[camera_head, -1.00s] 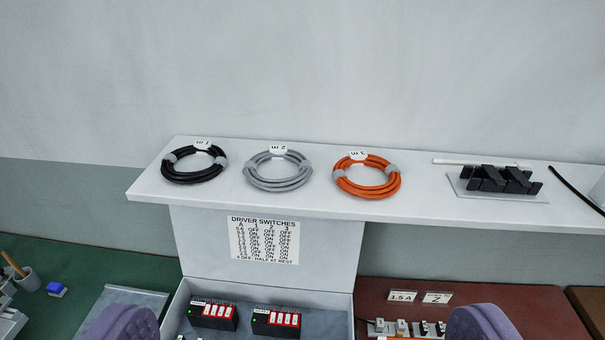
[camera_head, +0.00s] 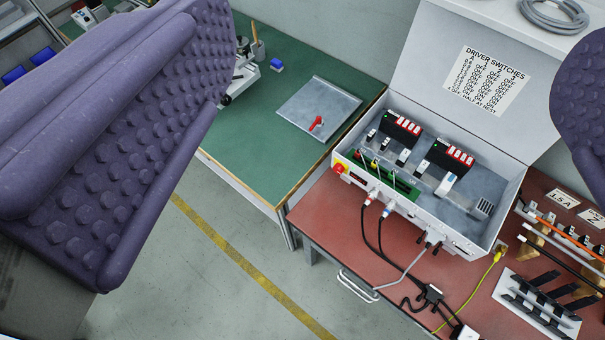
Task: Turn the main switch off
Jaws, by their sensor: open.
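A red knob on a yellow base (camera_head: 339,168) sits on the left end of the front wall of an open grey control box (camera_head: 450,226). It looks like a main switch, but I see no label on it. A red handle (camera_head: 316,123) also lies or stands on a grey plate on the green table, to the left of the box. My gripper (camera_head: 395,80) is open, with one purple ribbed finger large at the left and the other at the right edge. Both fingers are in front of the camera, and nothing is between them.
The box holds two black driver modules (camera_head: 402,130) with red switch blocks. Black and grey cables (camera_head: 380,240) hang from its front onto the red bench (camera_head: 335,215). A black rack (camera_head: 540,298) and a yellow-green cable (camera_head: 480,270) are at right. Floor is clear at lower left.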

